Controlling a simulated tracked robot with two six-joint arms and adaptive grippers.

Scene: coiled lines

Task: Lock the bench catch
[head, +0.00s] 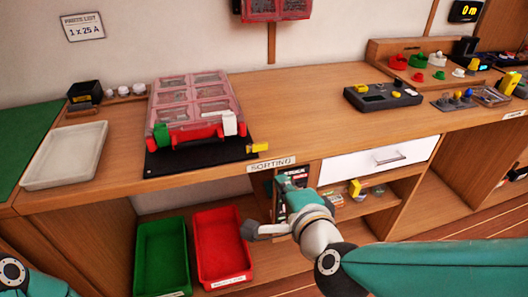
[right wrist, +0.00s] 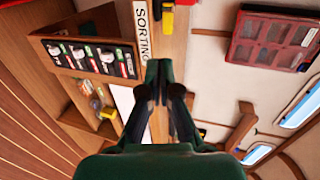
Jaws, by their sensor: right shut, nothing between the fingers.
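A small yellow catch (head: 258,147) sits at the bench's front edge, at the right corner of the black mat (head: 185,155), just above the SORTING label. I take it for the bench catch; whether it is locked I cannot tell. A yellow part near the label shows in the right wrist view (right wrist: 168,20). My right gripper (head: 283,182) is shut and empty, below and right of the catch, in front of the open shelf. Its closed fingers also show in the right wrist view (right wrist: 159,68). My left gripper is out of view; only part of that arm shows at lower left.
A clear compartment case (head: 190,97) with red, green and white fittings stands on the mat. A white tray (head: 68,155) is left of it. Green (head: 162,255) and red (head: 221,245) bins stand below. A white drawer (head: 380,163) is at right. The bench middle is clear.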

